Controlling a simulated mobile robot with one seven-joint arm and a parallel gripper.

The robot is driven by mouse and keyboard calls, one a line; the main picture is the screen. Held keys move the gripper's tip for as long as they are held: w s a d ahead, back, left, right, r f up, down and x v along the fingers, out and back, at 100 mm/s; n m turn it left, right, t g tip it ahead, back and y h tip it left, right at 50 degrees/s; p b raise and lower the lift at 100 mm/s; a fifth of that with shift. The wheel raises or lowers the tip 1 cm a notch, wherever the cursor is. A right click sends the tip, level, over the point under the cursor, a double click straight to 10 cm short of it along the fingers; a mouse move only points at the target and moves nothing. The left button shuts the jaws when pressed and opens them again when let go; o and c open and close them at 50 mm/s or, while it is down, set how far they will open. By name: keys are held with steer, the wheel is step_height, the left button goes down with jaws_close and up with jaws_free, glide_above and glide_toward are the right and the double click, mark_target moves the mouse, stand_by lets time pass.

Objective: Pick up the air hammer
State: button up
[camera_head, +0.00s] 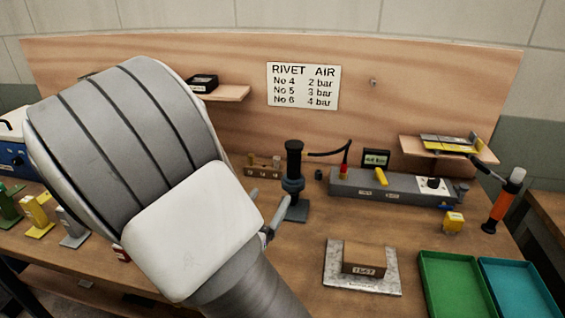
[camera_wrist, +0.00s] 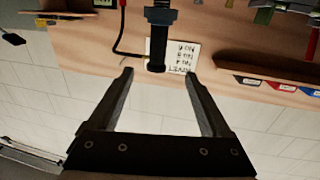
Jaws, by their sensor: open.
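The air hammer appears to be the black upright tool (camera_head: 294,160) standing on a dark base at the middle of the bench, with a black hose beside it running to a red fitting. In the wrist view, where the scene is upside down, the black tool (camera_wrist: 158,40) shows beyond the fingers, its end lined up between the fingertips. My gripper (camera_wrist: 160,72) is open with nothing between its fingers. In the head view my gripper (camera_head: 266,208) is partly hidden by my arm, left of and nearer than the tool. I cannot tell the exact gap.
A grey air unit (camera_head: 395,188) with a gauge stands right of the tool. A block on a metal plate (camera_head: 335,279), a green tray (camera_head: 452,290) and a blue tray (camera_head: 518,291) lie in front. An orange-handled tool (camera_head: 497,210) stands far right. The backboard (camera_head: 220,75) rises behind.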

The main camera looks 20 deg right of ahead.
mark_target(292, 164)
steer(key=x, duration=1.1)
steer(key=shift+w+d, duration=0.2)
steer(key=shift+d, duration=0.05)
steer(key=shift+x, duration=2.75)
steer(key=shift+s+d+r, duration=0.15)
steer(key=shift+r, duration=0.05)
steer(key=shift+c, duration=0.2)
jaws_close()
steer(key=shift+r, duration=0.1)
